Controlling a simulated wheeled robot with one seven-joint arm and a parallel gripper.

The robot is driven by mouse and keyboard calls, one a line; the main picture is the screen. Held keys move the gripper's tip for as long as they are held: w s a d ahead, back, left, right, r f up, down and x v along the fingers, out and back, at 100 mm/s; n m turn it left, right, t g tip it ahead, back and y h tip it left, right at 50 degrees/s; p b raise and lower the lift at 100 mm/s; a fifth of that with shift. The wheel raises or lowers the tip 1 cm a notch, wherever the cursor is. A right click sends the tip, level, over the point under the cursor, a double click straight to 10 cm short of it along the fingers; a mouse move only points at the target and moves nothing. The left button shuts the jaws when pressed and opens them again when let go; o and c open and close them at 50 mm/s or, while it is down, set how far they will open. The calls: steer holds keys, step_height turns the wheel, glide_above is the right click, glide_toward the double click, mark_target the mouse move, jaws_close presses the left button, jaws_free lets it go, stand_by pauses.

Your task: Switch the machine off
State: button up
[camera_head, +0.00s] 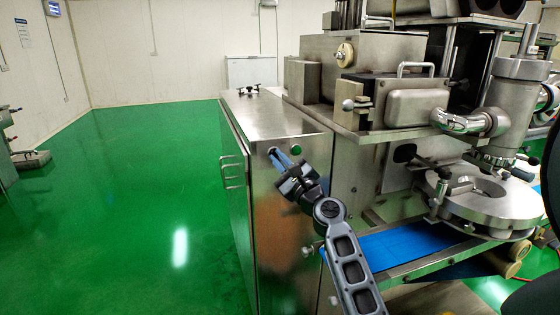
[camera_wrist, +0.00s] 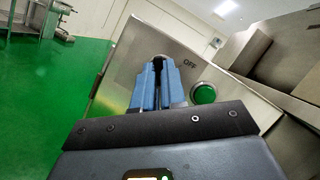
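The machine's steel front panel (camera_head: 285,215) has a dark switch knob (camera_head: 272,151) near its upper left. In the wrist view the knob (camera_wrist: 157,64) shows as a dark piece between my fingertips. The word OFF (camera_wrist: 190,63) is printed on the panel just right of the fingers. A green round button (camera_head: 296,149) sits to the right of the knob; it is large in the wrist view (camera_wrist: 205,94). My gripper (camera_head: 281,158) has its blue fingers close together on either side of the knob, at the panel. The fingers hide most of the knob, so its turn angle cannot be told.
The steel cabinet top (camera_head: 262,113) lies just above the panel. A blue belt (camera_head: 400,245) and a round steel plate (camera_head: 492,203) stick out to the right of my arm. Green floor (camera_head: 130,200) is open on the left.

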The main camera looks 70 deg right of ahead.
jaws_close()
steer(key=shift+n, duration=0.3)
steer(key=n, duration=0.1)
steer(key=n+y+p, duration=0.1)
steer(key=n+y, duration=0.1)
steer(key=n, duration=0.1)
steer(key=shift+r, duration=0.25)
steer(key=n+y+p, duration=0.1)
steer(key=n, duration=0.2)
steer(key=n+g+y+p, duration=0.1)
steer(key=n+p, duration=0.1)
steer(key=shift+s+r+n, duration=0.1)
steer(key=shift+r+n, duration=0.1)
steer(key=shift+n, duration=0.2)
steer(key=n+g+p, duration=0.2)
steer(key=n, duration=0.2)
steer(key=shift+r, duration=0.15)
steer(key=shift+n+g+p, duration=0.8)
steer(key=shift+n+g, duration=0.1)
steer(key=shift+n, duration=0.6)
steer(key=o, duration=0.6)
jaws_free()
steer(key=shift+c, duration=0.2)
